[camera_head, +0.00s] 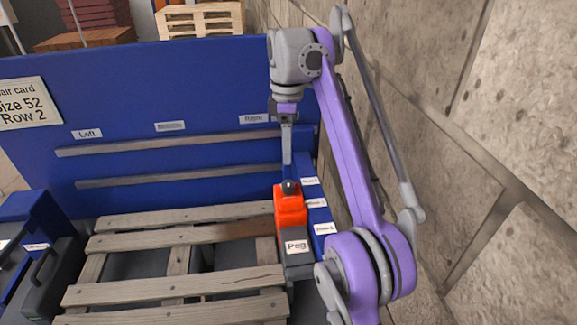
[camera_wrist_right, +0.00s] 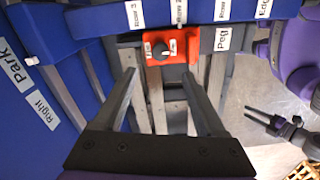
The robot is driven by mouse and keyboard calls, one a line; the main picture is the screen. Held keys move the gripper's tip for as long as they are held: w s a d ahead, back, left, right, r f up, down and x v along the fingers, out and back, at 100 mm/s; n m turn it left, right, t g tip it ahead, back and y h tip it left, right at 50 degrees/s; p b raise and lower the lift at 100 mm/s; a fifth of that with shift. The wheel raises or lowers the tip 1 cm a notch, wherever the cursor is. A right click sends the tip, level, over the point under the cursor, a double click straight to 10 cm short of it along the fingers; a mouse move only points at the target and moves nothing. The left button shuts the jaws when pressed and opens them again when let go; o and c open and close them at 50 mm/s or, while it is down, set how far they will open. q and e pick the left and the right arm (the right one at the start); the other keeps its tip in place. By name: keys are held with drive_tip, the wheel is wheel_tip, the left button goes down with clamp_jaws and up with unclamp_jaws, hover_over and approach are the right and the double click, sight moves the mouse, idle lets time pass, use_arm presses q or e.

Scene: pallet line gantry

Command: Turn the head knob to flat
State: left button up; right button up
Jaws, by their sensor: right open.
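The head is an orange-red block (camera_head: 291,210) on the right side of the pallet, with a dark knob (camera_head: 289,187) on top. In the right wrist view the head (camera_wrist_right: 181,42) shows the knob (camera_wrist_right: 163,50) between two small white labels, too small to read. The knob's setting cannot be told. My right gripper (camera_head: 287,160) points down above and behind the knob, apart from it. In the wrist view its two fingers (camera_wrist_right: 158,74) are spread with nothing between them.
A grey block labelled "Peg" (camera_head: 297,246) adjoins the head. A blue rail with white labels (camera_head: 316,204) runs along its right side. The wooden pallet (camera_head: 180,236) lies left. A blue panel (camera_head: 180,95) stands behind, and a stone wall (camera_head: 480,150) is at the right.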

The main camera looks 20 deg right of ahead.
drive_tip(key=b, duration=0.3)
hover_over(288, 182)
drive_tip(key=f, duration=0.6)
drive_tip(key=shift+s+a+f, duration=0.1)
drive_tip(key=shift+s, duration=0.2)
use_arm(q)
wheel_tip(288, 182, down, 6)
drive_tip(key=s+b, duration=0.1)
drive_tip(key=s, duration=0.1)
drive_tip(key=shift+s+g, duration=0.15)
drive_tip(key=shift+g, duration=0.15)
use_arm(e)
drive_tip(key=shift+w+f, duration=0.2)
drive_tip(key=shift+f, duration=2.05)
use_arm(q)
drive_tip(key=shift+f, duration=0.1)
use_arm(e)
clamp_jaws()
